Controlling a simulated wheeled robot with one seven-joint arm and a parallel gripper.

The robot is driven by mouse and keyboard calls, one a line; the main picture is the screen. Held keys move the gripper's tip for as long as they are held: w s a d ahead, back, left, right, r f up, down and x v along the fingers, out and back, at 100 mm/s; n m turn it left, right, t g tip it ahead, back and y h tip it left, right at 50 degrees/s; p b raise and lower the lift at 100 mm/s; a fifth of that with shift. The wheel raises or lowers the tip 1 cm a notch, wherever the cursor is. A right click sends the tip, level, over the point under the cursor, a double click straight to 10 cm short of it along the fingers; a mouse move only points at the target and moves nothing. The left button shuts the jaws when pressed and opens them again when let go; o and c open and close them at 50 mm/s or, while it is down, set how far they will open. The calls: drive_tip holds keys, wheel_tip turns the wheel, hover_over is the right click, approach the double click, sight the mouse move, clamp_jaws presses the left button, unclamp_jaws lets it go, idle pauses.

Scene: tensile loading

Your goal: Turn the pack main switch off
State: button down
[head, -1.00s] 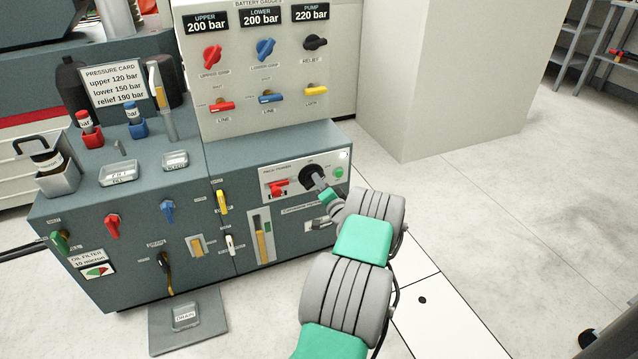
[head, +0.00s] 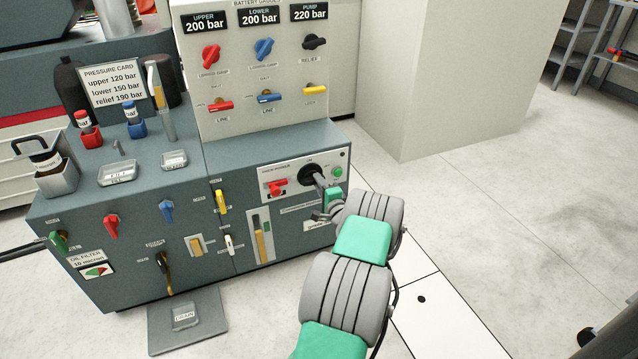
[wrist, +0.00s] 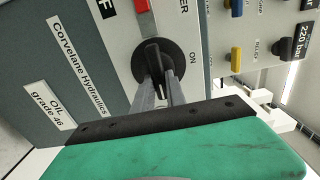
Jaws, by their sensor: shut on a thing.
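The pack main switch (head: 308,174) is a round black rotary knob on the white pack power panel (head: 262,187) at the right of the cabinet front. In the wrist view the knob (wrist: 163,66) has a raised black grip bar, with the word ON printed to its right. My gripper (head: 320,184) reaches it from the lower right. In the wrist view my gripper's two grey fingers (wrist: 158,82) are shut on the bar, one on each side. Part of the knob is hidden behind the fingers.
Yellow (head: 222,201) and white (head: 229,243) levers stand further left. Open floor (head: 470,200) lies to the right.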

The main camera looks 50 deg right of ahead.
idle(0.3)
drive_tip(key=c, duration=1.4)
unclamp_jaws()
drive_tip(key=shift+o, duration=0.2)
drive_tip(key=p+v, duration=0.2)
drive_tip(key=v, duration=0.5)
drive_tip(key=shift+s+a, duration=0.15)
drive_tip(key=shift+s, duration=0.25)
